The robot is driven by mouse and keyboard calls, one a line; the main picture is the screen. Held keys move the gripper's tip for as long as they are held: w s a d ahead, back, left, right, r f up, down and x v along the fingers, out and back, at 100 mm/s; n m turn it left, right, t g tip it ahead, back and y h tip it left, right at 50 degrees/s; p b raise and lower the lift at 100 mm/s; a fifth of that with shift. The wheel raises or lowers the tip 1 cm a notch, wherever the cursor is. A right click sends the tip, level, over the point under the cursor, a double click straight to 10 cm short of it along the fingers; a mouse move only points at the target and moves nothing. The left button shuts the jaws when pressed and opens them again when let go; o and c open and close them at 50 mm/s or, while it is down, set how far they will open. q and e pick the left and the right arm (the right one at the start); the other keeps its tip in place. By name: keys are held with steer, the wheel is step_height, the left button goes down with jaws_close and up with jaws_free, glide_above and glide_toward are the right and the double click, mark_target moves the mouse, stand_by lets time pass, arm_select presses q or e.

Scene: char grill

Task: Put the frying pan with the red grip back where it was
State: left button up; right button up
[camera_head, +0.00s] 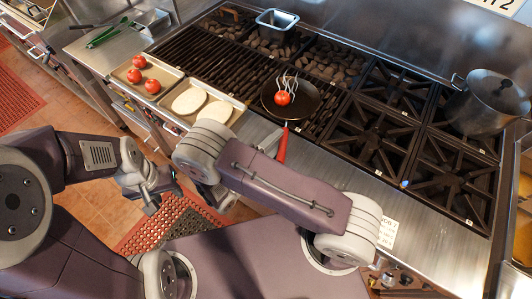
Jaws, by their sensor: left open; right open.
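The black frying pan (308,107) sits on the grill near the front, just left of the burner grates. Its red grip (283,146) points toward the front edge, and its lower end is hidden behind my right arm. A tomato (282,98) with pale, curling strips around it is in the pan. My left gripper (154,198) is open and empty, low in front of the counter and well left of the pan. My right gripper (222,198) is open, partly hidden below its wrist, in front of the counter and apart from the grip.
A tray with tomatoes (165,75) and a tray with two flat white rounds (238,107) lie left of the pan. A metal container (277,20) stands at the back. A large pot (487,105) stands right. Green tongs (105,35) lie far left. The front burner grates (370,140) are clear.

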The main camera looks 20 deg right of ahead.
steer(key=b+v, duration=0.1)
steer(key=v, duration=0.6)
steer(key=shift+a+f, duration=0.1)
steer(key=shift+f, duration=0.05)
steer(key=shift+s+a+b, duration=0.3)
steer(key=shift+s+a, duration=0.15)
